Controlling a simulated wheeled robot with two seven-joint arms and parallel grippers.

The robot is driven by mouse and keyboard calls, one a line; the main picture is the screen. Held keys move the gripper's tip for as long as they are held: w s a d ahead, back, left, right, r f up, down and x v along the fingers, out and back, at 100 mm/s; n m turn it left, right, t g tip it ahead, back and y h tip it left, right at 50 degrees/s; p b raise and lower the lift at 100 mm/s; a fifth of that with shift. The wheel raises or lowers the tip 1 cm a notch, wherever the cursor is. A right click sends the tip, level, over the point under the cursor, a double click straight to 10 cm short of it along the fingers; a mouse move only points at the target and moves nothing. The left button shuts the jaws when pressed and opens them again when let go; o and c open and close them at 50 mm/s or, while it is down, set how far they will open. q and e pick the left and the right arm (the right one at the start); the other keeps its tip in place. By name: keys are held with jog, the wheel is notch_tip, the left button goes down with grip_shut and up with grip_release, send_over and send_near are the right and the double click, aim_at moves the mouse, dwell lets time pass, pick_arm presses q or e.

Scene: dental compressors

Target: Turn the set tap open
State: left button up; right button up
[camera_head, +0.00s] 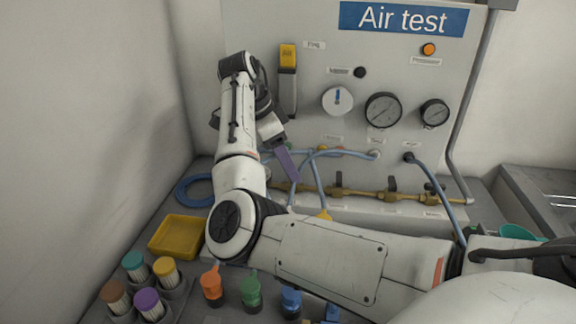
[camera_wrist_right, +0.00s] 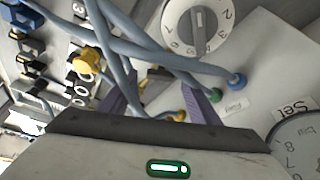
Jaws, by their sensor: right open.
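My right gripper (camera_head: 288,165) is in front of the lower left of the Air test panel, close to blue hoses. In the right wrist view its two purple fingers (camera_wrist_right: 155,92) are apart, with hoses passing across the view beyond them. I see nothing held between them. A brass pipe (camera_head: 364,194) with several dark-handled taps, one in the middle (camera_head: 392,184), runs along the panel's foot, right of the gripper. Their small labels are unreadable, so I cannot tell which is the set tap. My left gripper is not in view.
Blue hoses (camera_head: 313,168) cross near the gripper. The panel carries a white dial (camera_head: 337,101), gauges (camera_head: 383,110) and an orange lamp (camera_head: 429,49). A yellow tray (camera_head: 176,236), capped containers (camera_head: 149,303) and coloured fittings (camera_head: 250,291) stand below my arm.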

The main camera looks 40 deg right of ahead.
jog(key=shift+s+d+f, duration=0.1)
jog(key=shift+d+f, duration=0.1)
jog(key=shift+f, duration=0.4)
